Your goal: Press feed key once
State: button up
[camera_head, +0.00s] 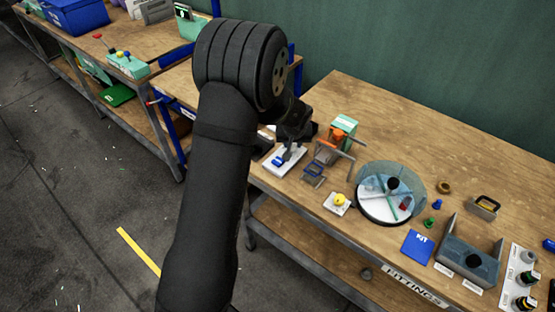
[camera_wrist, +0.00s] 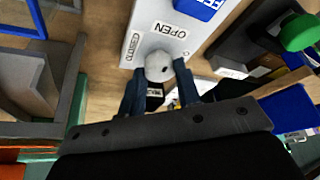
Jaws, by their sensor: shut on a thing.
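The feed key is a blue block (camera_wrist: 200,7) with white letters starting "FE", partly cut off at the top edge of the wrist view. It sits on a white panel (camera_wrist: 148,18), which also shows in the head view (camera_head: 296,163) with the blue key (camera_head: 277,161) near its front left. My gripper (camera_wrist: 160,82) is shut on a pale grey round knob (camera_wrist: 158,64) on this panel, beside the labels "OPEN" and "CLOSED". In the head view my gripper (camera_head: 289,152) is over the panel's middle, behind the blue key and apart from it.
An orange clamp press (camera_head: 338,137) and a blue wire-like frame (camera_head: 314,174) stand close right of the panel. Further right are a yellow button (camera_head: 340,200), a round divided dish (camera_head: 380,212) and a grey fixture (camera_head: 470,266). In the wrist view a green knob (camera_wrist: 298,33) is at right.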

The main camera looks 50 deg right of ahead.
jog(key=o, duration=0.4)
jog(key=shift+w+r, duration=0.1)
jog(key=shift+r, duration=0.05)
jog(key=c, duration=0.4)
jog(key=shift+w+d+r, duration=0.15)
jog(key=shift+w+r, duration=0.1)
jog(key=shift+r, duration=0.2)
jog(key=shift+o, duration=0.3)
jog(key=shift+r+m, duration=0.35)
jog(key=shift+m, duration=0.15)
jog(key=a+r+m+t+y, duration=0.1)
jog(key=m, duration=0.1)
jog(key=a+r+m+y, duration=0.1)
jog(key=m, duration=0.1)
jog(key=a+r+m+t+y, duration=0.1)
jog(key=a+m, duration=0.1)
jog(key=m, duration=0.1)
jog(key=shift+s+r+t, duration=0.1)
jog(key=shift+s+t, duration=0.2)
jog(key=shift+s, duration=0.1)
grip_shut()
notch_tip(320, 180, up, 6)
jog(key=a+m+t+y, duration=0.2)
jog(key=m+t, duration=0.1)
jog(key=m, duration=0.3)
jog(key=shift+w+a+r+t+y, duration=0.15)
jog(key=shift+w+a+t+y, duration=0.05)
jog(key=shift+a+t+y, duration=0.1)
